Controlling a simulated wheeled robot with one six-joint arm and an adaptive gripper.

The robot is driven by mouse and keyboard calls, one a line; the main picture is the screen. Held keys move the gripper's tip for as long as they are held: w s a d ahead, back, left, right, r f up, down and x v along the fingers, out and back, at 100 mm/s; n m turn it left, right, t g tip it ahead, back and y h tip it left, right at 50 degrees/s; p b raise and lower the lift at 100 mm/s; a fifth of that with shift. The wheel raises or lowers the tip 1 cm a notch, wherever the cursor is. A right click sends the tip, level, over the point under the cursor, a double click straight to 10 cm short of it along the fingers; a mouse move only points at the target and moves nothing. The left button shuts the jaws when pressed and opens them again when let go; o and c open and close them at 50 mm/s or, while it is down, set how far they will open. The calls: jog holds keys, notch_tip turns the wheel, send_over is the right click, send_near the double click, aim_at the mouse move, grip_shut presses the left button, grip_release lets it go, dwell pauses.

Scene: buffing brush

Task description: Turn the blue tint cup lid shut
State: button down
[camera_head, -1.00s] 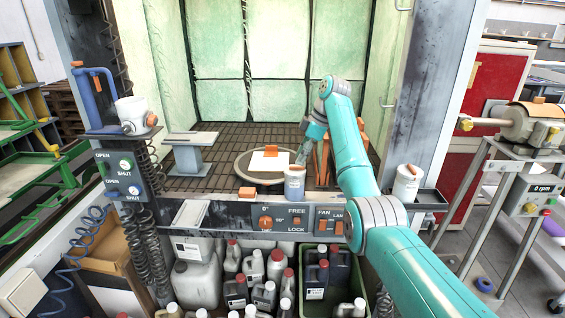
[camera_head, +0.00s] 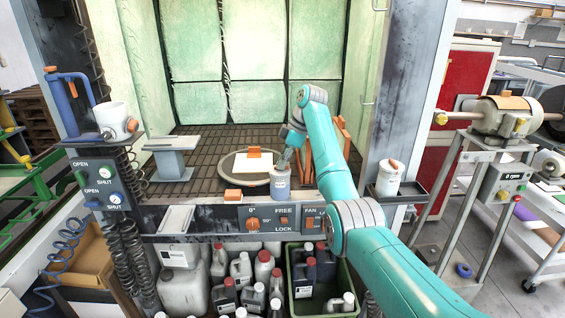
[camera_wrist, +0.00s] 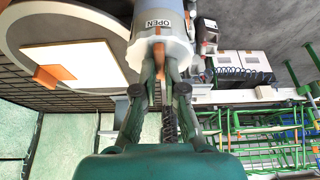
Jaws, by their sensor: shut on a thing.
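The tint cup (camera_head: 280,185), blue-grey with a pale top, stands at the front edge of the booth in the head view. In the wrist view the bluish cup body (camera_wrist: 150,18) shows at the top, with an "OPEN" label. Its white lid (camera_wrist: 150,45) has an orange tab (camera_wrist: 170,64) pointing toward the wrist. My gripper (camera_head: 285,163) reaches down onto the cup top from the right. In the wrist view my gripper (camera_wrist: 163,66) has its fingers closed on the lid's orange tab. The fingers hide part of the lid.
A round turntable (camera_head: 228,168) with a white panel (camera_head: 252,162) lies behind the cup. An orange block (camera_head: 233,195) is left of it. A white cup (camera_head: 390,178) stands on the right shelf, another (camera_head: 112,116) on the left. A control panel (camera_head: 250,219) is below.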

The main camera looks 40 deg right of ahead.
jog(key=m, duration=0.2)
jog(key=m+t+h, duration=0.1)
jog(key=m, duration=0.2)
jog(key=shift+s+a+h, duration=0.15)
jog(key=shift+a+h, duration=0.05)
jog(key=shift+h, duration=0.1)
jog(key=m+h, duration=0.1)
jog(key=m, duration=0.2)
jog(key=m+t+h, duration=0.1)
jog(key=m, duration=0.2)
jog(key=shift+a, duration=0.2)
dwell(1.1)
jog(key=c, duration=1.2)
grip_release()
jog(key=shift+c, duration=0.2)
